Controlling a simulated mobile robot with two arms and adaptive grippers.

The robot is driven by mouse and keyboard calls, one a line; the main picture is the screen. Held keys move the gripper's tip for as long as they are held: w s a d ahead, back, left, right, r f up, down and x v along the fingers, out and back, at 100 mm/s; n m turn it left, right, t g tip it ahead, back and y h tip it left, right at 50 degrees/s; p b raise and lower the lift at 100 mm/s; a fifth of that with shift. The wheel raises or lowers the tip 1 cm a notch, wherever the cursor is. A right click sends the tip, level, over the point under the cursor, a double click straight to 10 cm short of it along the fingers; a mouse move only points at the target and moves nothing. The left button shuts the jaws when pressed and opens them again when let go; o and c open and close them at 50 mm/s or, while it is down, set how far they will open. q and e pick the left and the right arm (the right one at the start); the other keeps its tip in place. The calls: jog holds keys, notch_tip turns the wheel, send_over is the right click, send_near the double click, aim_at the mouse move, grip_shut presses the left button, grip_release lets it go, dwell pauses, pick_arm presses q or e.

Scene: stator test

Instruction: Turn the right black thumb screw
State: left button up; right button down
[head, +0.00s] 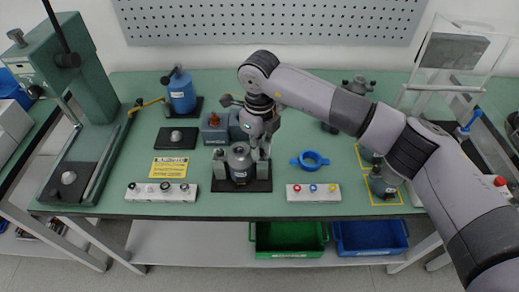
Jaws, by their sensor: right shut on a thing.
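A dark grey cylindrical part (240,160) stands upright on a black base plate (241,186) at the front middle of the green bench, in the head view. My right arm comes in from the right, and my right gripper (260,153) points down at the right side of this part. Its fingers are shut at the place of the right thumb screw. The right black thumb screw itself is hidden by the fingers or too small to make out. My left gripper does not show.
A control box with several knobs (161,191) lies front left, one with coloured buttons (314,192) front right. A blue ring (310,160) lies right of the fixture. A grey-blue unit (215,128) stands close behind, and a green press (69,60) at left.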

jog(key=shift+m, duration=0.3)
jog(key=c, duration=1.5)
grip_release()
jog(key=shift+c, duration=0.2)
notch_tip(320, 180, up, 12)
